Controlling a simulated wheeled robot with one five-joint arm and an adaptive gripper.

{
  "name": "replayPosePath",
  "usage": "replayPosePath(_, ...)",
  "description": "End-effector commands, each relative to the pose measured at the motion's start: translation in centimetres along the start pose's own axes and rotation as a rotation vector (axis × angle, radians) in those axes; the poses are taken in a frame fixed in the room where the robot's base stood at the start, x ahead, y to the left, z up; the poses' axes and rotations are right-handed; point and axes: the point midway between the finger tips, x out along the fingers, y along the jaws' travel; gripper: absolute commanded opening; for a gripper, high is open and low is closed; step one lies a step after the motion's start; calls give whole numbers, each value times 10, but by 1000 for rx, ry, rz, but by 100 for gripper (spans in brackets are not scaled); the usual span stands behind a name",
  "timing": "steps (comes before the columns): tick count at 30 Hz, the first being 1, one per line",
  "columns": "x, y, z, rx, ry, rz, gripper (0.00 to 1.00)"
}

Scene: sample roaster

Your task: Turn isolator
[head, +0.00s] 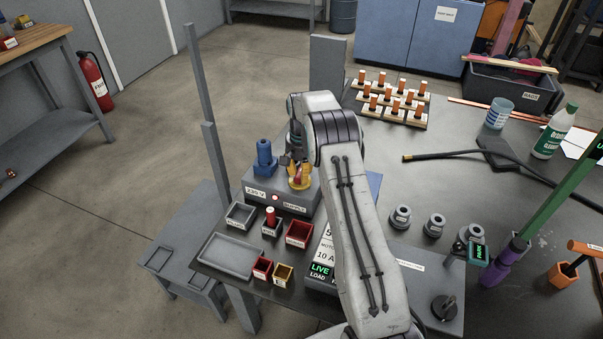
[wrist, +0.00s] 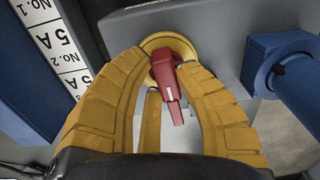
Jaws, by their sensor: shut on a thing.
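The isolator is a red handle (wrist: 165,75) on a round yellow plate (wrist: 183,47), mounted on the grey 230 V supply box (head: 259,196). In the wrist view the handle points down and slightly right, with a white mark near its end. My gripper (head: 298,172) is over the top of the supply box. In the wrist view its yellow fingers reach down on either side of the handle, and the gripper (wrist: 163,72) is shut on it. In the head view the fingers and wrist hide most of the isolator.
A blue connector (head: 264,160) stands on the box, close beside the isolator. Small bins, including a red bin (head: 299,233), and a grey tray (head: 231,256) lie in front. A panel showing LIVE (head: 320,270) is partly behind my arm. A rack of orange-topped pieces (head: 393,104) stands behind.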

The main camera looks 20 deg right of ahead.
Motion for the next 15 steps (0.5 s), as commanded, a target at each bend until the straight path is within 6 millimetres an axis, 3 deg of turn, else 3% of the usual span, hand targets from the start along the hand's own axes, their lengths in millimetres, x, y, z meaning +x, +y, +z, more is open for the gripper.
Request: replayPosePath(15,1,1,-2,-454,-3,1,0)
